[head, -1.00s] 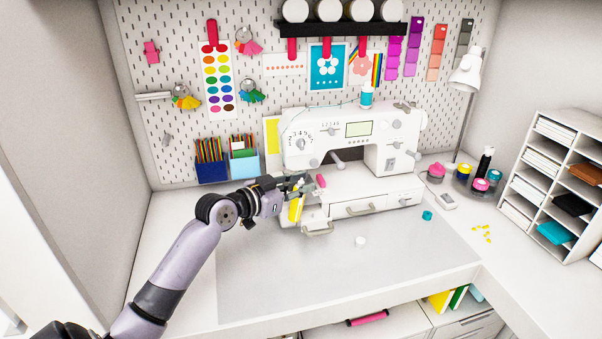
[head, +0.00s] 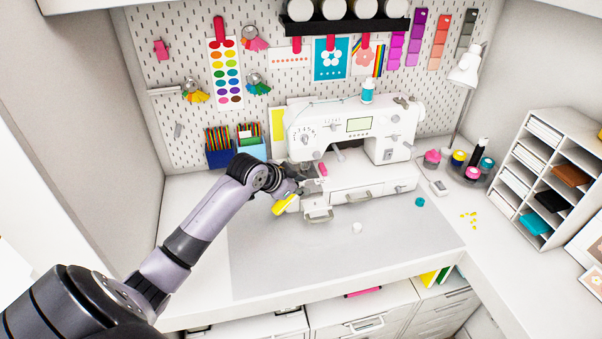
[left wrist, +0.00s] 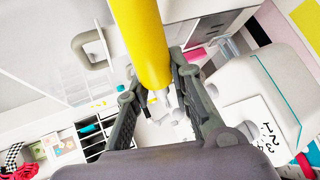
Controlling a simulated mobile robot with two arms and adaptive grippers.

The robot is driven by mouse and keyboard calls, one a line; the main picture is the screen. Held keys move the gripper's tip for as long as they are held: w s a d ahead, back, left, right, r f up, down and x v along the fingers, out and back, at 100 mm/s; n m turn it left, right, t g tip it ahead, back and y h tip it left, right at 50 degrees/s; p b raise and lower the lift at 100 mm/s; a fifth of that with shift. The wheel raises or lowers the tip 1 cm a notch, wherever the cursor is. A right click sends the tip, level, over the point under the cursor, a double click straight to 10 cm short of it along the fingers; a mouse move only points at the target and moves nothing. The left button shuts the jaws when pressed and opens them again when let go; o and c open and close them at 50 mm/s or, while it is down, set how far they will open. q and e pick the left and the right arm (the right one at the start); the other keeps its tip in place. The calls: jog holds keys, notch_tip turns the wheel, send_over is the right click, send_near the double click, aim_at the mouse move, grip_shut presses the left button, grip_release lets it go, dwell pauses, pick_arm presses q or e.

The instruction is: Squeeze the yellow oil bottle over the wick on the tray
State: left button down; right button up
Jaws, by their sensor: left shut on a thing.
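My left gripper (head: 291,194) is shut on the yellow oil bottle (head: 284,205), in front of the left end of the white sewing machine (head: 352,130). The bottle is tilted in the head view. In the left wrist view the bottle (left wrist: 140,38) runs up from between the fingers, with a pale end between them. A pulled-out tray-like drawer with a handle (head: 318,216) is just right of the bottle, low on the machine. I cannot make out the wick. My right gripper is not in view.
A pink piece (head: 322,169) is on the machine's left part. The grey mat (head: 290,255) is mostly clear in front. Pencil boxes (head: 219,156) stand behind my arm.

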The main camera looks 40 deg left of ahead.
pick_arm(q)
jog(key=g+y+p, duration=0.1)
jog(key=g, duration=0.1)
jog(key=g+y+p, duration=0.1)
jog(key=shift+s+a+f+m+g, duration=0.1)
jog(key=shift+f+m+g, duration=0.3)
jog(key=g+y, duration=0.1)
jog(key=f+g+y, duration=0.1)
jog(key=g, duration=0.1)
jog(key=shift+f+m, duration=0.3)
jog(key=shift+m, duration=0.1)
jog(key=c, duration=2)
grip_release()
jog(key=shift+f, duration=0.15)
jog(key=shift+s+a, duration=0.15)
jog(key=shift+s, duration=0.1)
grip_shut()
